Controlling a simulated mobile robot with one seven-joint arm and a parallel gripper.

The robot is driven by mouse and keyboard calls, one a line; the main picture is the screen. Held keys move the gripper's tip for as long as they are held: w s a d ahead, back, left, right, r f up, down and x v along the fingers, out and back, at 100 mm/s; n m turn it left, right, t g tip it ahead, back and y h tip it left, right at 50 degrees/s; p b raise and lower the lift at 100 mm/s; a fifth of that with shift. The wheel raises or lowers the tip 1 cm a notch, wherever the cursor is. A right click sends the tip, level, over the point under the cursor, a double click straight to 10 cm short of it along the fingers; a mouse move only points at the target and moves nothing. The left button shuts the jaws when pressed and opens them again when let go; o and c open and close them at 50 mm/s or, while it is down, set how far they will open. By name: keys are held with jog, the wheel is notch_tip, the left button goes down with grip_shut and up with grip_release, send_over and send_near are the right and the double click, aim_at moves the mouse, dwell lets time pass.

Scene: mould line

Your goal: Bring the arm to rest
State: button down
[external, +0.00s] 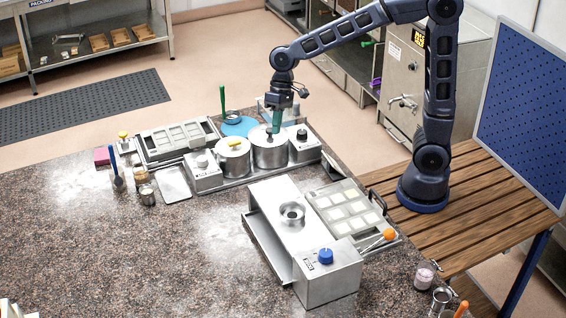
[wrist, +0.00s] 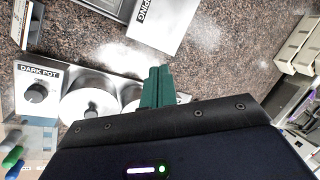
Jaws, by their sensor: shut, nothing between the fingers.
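My arm rises from its blue base on the wooden slatted bench and arches left over the counter. My gripper (external: 276,128) points down just above the larger steel pot (external: 270,152) with a dark lid knob. Its green fingers are shut with nothing between them. In the wrist view, the gripper (wrist: 157,75) shows its closed green fingers over the granite counter, with steel pot lids and the dark pot control box (wrist: 40,92) to the left.
A smaller pot (external: 233,158) with a yellow knob stands beside the larger one. A steel depositing unit (external: 325,275) with a blue knob and a mould tray (external: 345,212) stand at the front. A green-handled tool (external: 222,100) stands upright behind the pots. The left counter (external: 90,240) is mostly clear.

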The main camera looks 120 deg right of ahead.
jog(key=s+a+r+n+h, duration=0.1)
jog(key=s+a+r+n, duration=0.15)
jog(key=s+a, duration=0.4)
jog(key=s+a+r+n+h, duration=0.1)
jog(key=s+a+r+n, duration=0.15)
jog(key=s+a, duration=0.4)
jog(key=s+a+f+n, duration=0.1)
jog(key=s+n, duration=0.1)
jog(key=s, duration=0.5)
jog(key=s+a+n+t+h, duration=0.1)
jog(key=s+a+n, duration=0.1)
jog(key=s, duration=0.4)
jog(key=shift+s+f+n+t, duration=0.3)
jog(key=shift+s+f+n, duration=0.05)
jog(key=shift+n, duration=0.15)
